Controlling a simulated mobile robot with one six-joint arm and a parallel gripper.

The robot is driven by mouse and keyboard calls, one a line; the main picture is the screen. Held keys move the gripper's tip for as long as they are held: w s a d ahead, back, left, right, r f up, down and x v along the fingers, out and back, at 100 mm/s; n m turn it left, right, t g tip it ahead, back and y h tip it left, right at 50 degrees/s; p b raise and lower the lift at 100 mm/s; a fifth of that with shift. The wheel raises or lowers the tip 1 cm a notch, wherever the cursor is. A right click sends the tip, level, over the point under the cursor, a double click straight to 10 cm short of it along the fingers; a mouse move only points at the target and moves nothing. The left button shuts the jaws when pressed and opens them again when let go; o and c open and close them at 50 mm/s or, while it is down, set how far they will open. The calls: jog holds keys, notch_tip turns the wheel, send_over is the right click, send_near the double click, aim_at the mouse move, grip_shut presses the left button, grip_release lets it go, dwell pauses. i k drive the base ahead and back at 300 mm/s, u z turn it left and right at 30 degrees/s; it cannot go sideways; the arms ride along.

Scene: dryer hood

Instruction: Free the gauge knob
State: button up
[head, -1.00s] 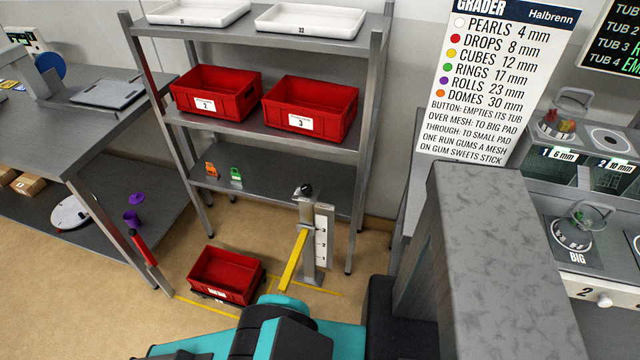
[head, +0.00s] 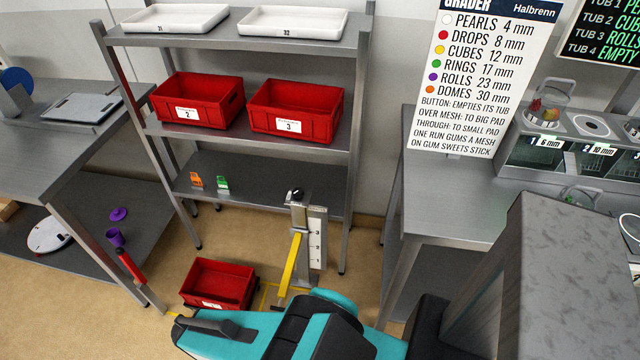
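The gauge stands on the floor in front of the shelf rack. It has a grey upright post (head: 299,215), a white numbered scale plate (head: 317,240) and a slanted yellow arm (head: 290,264). The black gauge knob (head: 297,194) sits on top of the post. It is too small to tell what, if anything, holds it. My teal arm crosses the bottom of the view, in front of the gauge's foot. I cannot make out my gripper's fingers.
A red bin (head: 218,284) stands on the floor left of the gauge. The rack's lower shelf (head: 270,190) holds small orange (head: 196,180) and green (head: 222,183) items. A grey bench (head: 450,205) stands right. A red-handled object (head: 131,266) leans by the left table.

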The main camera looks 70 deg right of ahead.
aim_at(297, 192)
jog(key=z, duration=0.3)
jog(key=k, duration=1.2)
jog(key=u, duration=0.75)
jog(key=i, duration=1)
jog(key=z, duration=0.1)
